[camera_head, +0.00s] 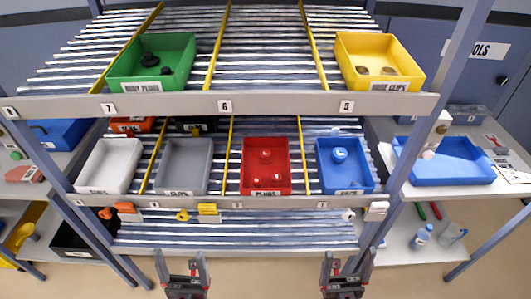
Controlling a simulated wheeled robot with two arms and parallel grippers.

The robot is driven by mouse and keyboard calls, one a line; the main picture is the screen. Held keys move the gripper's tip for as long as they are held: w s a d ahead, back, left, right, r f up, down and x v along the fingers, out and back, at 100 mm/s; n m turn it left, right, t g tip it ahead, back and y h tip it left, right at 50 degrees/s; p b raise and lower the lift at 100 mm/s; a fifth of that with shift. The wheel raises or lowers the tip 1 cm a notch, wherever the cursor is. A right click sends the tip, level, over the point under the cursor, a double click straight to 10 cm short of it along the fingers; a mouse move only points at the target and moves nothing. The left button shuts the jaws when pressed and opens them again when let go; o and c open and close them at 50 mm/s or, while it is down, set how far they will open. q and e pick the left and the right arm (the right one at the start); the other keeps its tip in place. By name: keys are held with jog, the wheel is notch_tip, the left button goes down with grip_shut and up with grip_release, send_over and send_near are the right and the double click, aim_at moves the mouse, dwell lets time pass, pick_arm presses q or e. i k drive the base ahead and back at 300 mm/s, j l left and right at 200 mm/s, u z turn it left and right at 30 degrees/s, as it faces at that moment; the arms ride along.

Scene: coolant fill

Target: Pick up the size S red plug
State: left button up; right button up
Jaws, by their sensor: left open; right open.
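A red bin (246,165) labelled as plugs sits on the middle shelf, near the center of the head view. Inside it lie a red plug (265,155) toward the back, another red plug (257,181) at the front left and a third red plug (277,178) at the front right. Their size marks are too small to read. My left gripper (182,267) is open and empty at the bottom of the view, below and left of the red bin. My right gripper (346,267) is open and empty, below and right of it.
The lower shelf (270,229) looks clear.

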aim_at(277, 180)
jog(key=k+u, duration=0.1)
jog(key=u, duration=0.25)
jog(key=k+l+u, duration=0.1)
jog(key=u, duration=0.25)
jog(key=k+u, duration=0.15)
jog(key=u, duration=0.2)
